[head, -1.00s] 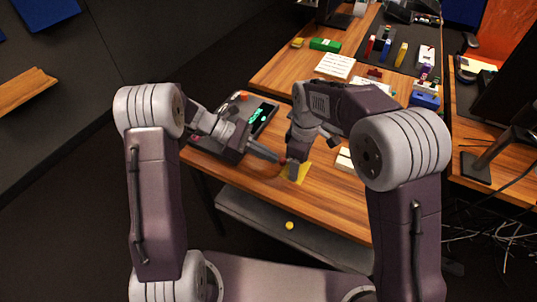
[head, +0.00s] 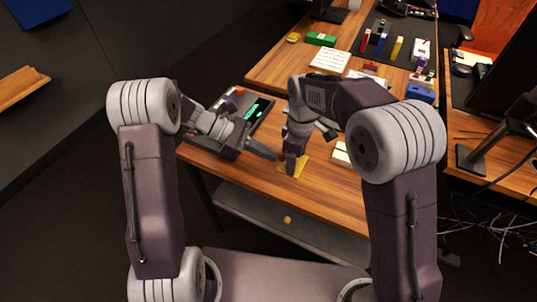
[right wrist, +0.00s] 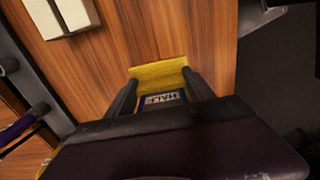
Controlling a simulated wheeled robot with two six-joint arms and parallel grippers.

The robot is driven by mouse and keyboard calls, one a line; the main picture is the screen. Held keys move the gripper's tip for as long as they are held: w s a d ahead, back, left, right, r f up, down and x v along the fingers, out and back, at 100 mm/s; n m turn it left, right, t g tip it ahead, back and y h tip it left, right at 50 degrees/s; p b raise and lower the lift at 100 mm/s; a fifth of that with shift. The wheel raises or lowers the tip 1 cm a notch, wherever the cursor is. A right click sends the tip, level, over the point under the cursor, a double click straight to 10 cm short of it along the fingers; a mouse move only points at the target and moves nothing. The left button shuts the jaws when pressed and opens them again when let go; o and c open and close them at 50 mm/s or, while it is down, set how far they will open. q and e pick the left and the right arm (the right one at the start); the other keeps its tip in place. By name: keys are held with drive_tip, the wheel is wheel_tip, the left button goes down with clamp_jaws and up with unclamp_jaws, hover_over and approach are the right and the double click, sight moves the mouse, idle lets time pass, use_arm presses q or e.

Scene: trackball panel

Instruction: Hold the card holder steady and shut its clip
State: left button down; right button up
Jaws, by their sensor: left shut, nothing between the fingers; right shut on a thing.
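The card holder (right wrist: 160,99) shows in the right wrist view as a small dark piece with a pale lettered label, between the fingers of my right gripper (right wrist: 160,92). In the head view my right gripper (head: 291,168) points down at the desk and hides most of the holder. It is shut on the holder. A yellow piece (right wrist: 158,73) lies just beyond the fingertips; it also shows in the head view (head: 299,167). My left gripper (head: 275,156) is shut and empty, its tip close beside the right gripper. A small red bit (head: 282,157) shows between them. I cannot make out the clip.
A dark panel with a lit screen (head: 257,111) stands on the desk (head: 325,200) under my left arm. A white block (head: 341,154) lies to the right of my right gripper. Papers (head: 330,61), a green box (head: 321,39) and a blue box (head: 422,94) are farther back.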

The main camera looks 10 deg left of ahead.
use_arm(q)
drive_tip(key=a, duration=0.4)
use_arm(e)
drive_tip(key=shift+s+a, duration=0.1)
drive_tip(key=shift+s, duration=0.05)
use_arm(q)
drive_tip(key=v, duration=0.3)
drive_tip(key=s+v, duration=0.1)
drive_tip(key=v, duration=0.6)
drive_tip(key=shift+s, duration=0.3)
drive_tip(key=shift+a+n+t, duration=0.2)
drive_tip(key=shift+n+t, duration=0.7)
drive_tip(key=x, duration=1)
drive_tip(key=shift+d, duration=0.1)
drive_tip(key=d, duration=0.2)
drive_tip(key=shift+w+d, duration=0.15)
drive_tip(key=shift+d, duration=0.75)
drive_tip(key=shift+s+d, duration=0.25)
drive_tip(key=shift+d, duration=0.25)
drive_tip(key=shift+s+d, duration=0.25)
drive_tip(key=shift+d, duration=0.2)
